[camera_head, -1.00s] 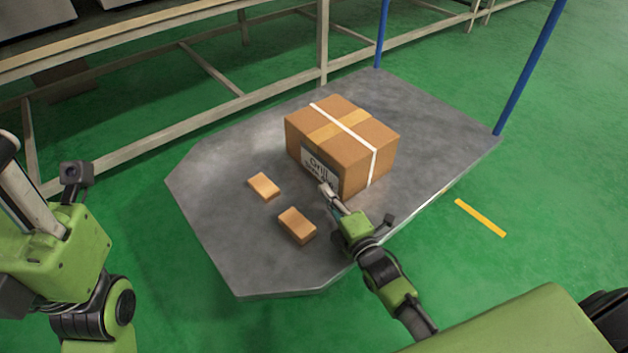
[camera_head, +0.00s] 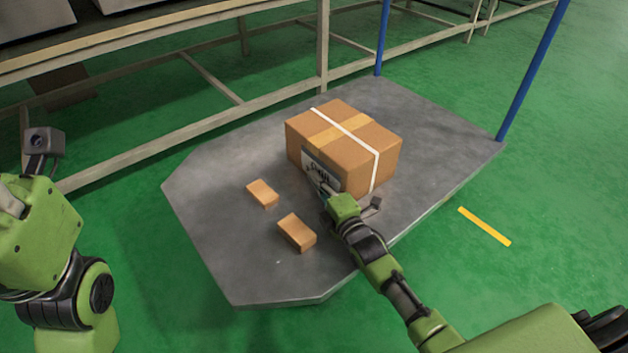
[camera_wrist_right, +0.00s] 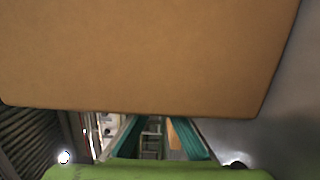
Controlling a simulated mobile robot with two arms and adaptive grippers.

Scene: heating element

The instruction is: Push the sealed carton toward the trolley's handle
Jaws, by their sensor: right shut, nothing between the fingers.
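The sealed carton (camera_head: 330,128), brown with a white strap, tape and a printed label, stands upright on the grey trolley deck (camera_head: 220,255). Blue handle posts (camera_head: 527,80) rise from the deck's far end, beyond the carton. My right gripper (camera_head: 323,190) is shut and empty at the lower part of the label face; contact cannot be told. In the right wrist view the carton (camera_wrist_right: 150,55) fills the upper half, very close. Of my left arm, the wrist shows at the left edge; its fingertips are not clearly visible.
Two small brown boxes, one (camera_head: 262,193) farther and one (camera_head: 297,232) nearer, lie on the deck left of my right gripper. A metal rack (camera_head: 200,110) runs behind the trolley. The deck is clear between carton and posts. A yellow stripe (camera_head: 484,226) marks the green floor.

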